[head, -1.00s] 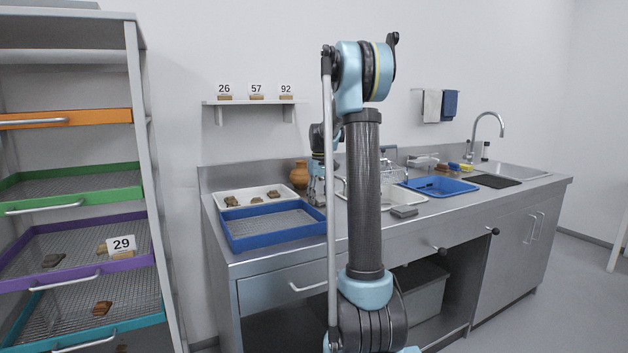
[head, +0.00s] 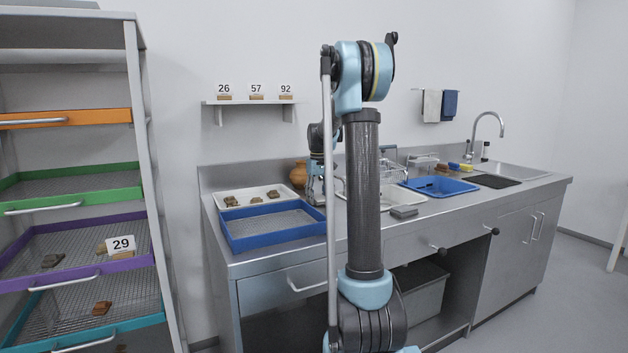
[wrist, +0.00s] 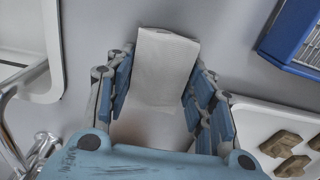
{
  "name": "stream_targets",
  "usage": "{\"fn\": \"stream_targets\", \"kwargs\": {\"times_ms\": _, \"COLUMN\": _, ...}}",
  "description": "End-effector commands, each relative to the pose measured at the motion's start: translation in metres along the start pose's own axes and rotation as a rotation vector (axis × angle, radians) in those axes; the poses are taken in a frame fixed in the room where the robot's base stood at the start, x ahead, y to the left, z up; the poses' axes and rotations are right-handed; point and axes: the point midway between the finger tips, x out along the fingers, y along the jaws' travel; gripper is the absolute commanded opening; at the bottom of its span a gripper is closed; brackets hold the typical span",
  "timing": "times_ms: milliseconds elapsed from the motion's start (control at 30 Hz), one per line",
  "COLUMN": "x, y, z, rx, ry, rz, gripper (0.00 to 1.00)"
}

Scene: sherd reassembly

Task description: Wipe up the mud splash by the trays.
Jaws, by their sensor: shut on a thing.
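My gripper (wrist: 158,95) is shut on a pale grey-white cloth (wrist: 165,60), which lies between its blue fingers and sticks out past them over the steel counter. In the head view my gripper (head: 315,190) is low at the counter, just right of the trays and partly behind my own arm. The blue tray (head: 243,245) and the white tray (head: 216,197) with sherds are to its left. No clear mud splash shows; a faint brownish patch shows between the fingers in the wrist view, and I cannot tell what it is. The cloth hides the counter under it.
A clay pot (head: 298,173) stands at the back by the wall, close to my gripper. A white basin (wrist: 48,75) is on the other side. A grey block (head: 404,212) lies at the counter's front.

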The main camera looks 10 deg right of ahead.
Motion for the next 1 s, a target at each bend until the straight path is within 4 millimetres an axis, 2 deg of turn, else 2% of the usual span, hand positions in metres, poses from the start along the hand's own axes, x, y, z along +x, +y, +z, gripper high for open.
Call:
{"fn": "stream_targets", "kwargs": {"times_ms": 133, "x": -0.006, "y": -0.007, "z": -0.002, "rx": 0.0, "ry": 0.0, "rz": 0.0, "gripper": 0.15}}
{"fn": "stream_targets", "kwargs": {"times_ms": 200, "x": -0.024, "y": -0.008, "z": -0.001, "rx": -0.001, "ry": 0.0, "rz": 0.0, "gripper": 0.15}}
{"fn": "stream_targets", "kwargs": {"times_ms": 700, "x": -0.067, "y": -0.008, "z": -0.002, "rx": -0.002, "ry": 0.0, "rz": 0.0, "gripper": 0.14}}
{"fn": "stream_targets", "kwargs": {"times_ms": 1000, "x": -0.083, "y": -0.009, "z": -0.002, "rx": -0.003, "ry": 0.0, "rz": 0.0, "gripper": 0.14}}
